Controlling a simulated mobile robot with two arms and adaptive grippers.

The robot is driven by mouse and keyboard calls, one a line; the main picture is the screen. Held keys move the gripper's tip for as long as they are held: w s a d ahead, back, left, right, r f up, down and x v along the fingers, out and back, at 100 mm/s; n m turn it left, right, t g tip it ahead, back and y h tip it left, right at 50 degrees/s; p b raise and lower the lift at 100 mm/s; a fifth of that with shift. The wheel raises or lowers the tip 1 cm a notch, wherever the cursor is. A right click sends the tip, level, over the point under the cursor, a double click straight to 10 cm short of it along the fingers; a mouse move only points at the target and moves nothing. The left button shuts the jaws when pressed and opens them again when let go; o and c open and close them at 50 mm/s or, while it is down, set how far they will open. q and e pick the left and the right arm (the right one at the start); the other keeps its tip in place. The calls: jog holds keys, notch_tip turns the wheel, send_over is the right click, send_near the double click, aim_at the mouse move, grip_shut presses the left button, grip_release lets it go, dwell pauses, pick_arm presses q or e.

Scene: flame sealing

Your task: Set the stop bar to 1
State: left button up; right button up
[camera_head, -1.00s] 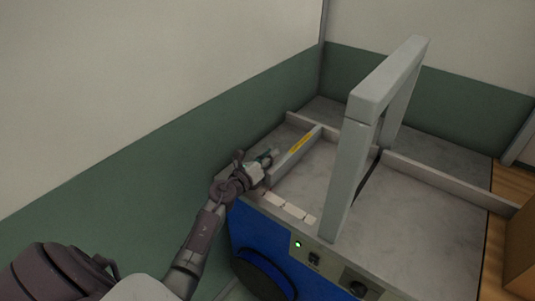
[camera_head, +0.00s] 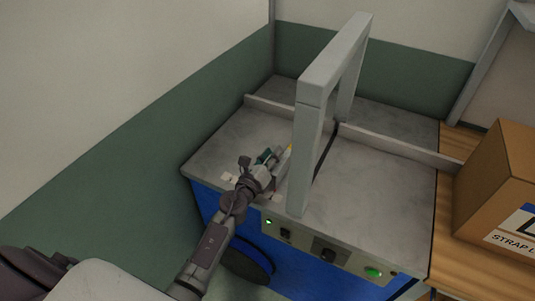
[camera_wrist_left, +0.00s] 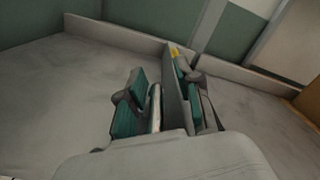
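The stop bar (camera_head: 284,166) is a narrow grey bar with a yellow mark near its far end. It stands on the grey tabletop of the blue strapping machine, just left of the tall grey arch. My left gripper (camera_head: 268,170) is at the bar's near end. My right gripper is not in view.
The grey arch (camera_head: 308,130) rises close right of my left gripper. A low grey rail (camera_head: 395,150) crosses the tabletop behind. A control panel with a green light (camera_head: 269,222) is on the front. A cardboard box (camera_head: 490,185) stands at right. The tabletop's left part is clear.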

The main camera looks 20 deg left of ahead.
pick_arm(q)
jog(key=shift+d+f, duration=0.1)
jog(key=shift+d, duration=0.25)
jog(key=shift+a+f, duration=0.1)
jog(key=shift+f, duration=0.05)
jog(key=shift+s, duration=0.3)
jog(key=s, duration=0.7)
jog(key=s+a, duration=0.1)
jog(key=s, duration=0.3)
jog(key=shift+s, duration=0.2)
jog(key=shift+a, duration=0.15)
